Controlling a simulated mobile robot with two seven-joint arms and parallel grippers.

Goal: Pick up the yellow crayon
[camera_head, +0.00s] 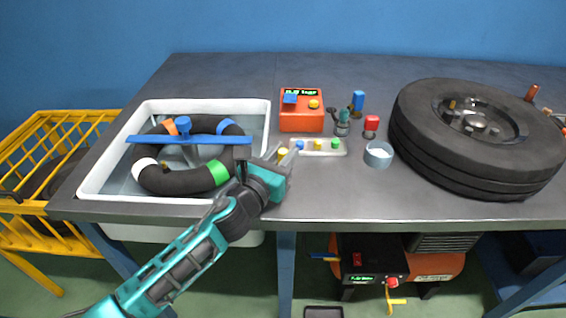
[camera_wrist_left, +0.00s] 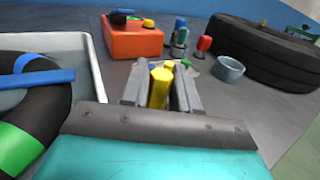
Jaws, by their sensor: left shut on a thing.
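The yellow crayon (camera_wrist_left: 158,88) stands between the two grey fingers of my left gripper (camera_wrist_left: 161,80) in the left wrist view. The gripper is shut on it. In the head view, my left gripper (camera_head: 282,156) is at the left end of a small pale tray (camera_head: 323,154), just right of the white basin. A yellow tip (camera_head: 283,152) shows at its fingers there. The crayon's lower part is hidden. Blue, yellow and green pieces stand along the tray. My right gripper is not in view.
The white basin (camera_head: 88,187) holds a black tube with a blue bar (camera_head: 187,138) across it. An orange box (camera_head: 301,122) stands behind the tray. A grey cup (camera_head: 379,154) and a large tyre (camera_head: 415,153) are to the right. The table's front right is clear.

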